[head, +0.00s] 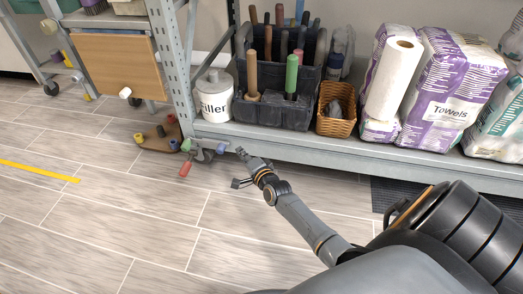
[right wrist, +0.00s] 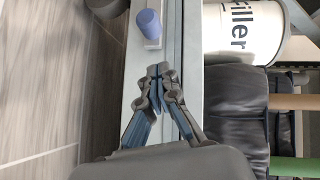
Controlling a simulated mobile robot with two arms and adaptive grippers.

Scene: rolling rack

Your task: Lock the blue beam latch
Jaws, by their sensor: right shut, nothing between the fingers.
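The blue beam latch (head: 221,148) is a small blue knob at the left end of the grey lower shelf beam (head: 330,150). In the right wrist view the blue knob (right wrist: 149,26) stands on a pale base on the beam, ahead of my fingers. My right gripper (head: 243,154) is just right of the latch in the head view. The right wrist view shows its fingertips (right wrist: 160,70) together and empty, apart from the knob. I cannot tell whether the latch is locked. My left gripper is out of view.
A red handle (head: 185,169) and a green knob (head: 186,145) are near the rack's left post. A white filler tub (head: 213,105), dark tool caddy (head: 270,112), basket (head: 337,122) and towel packs (head: 450,85) stand on the shelf. The floor in front is clear.

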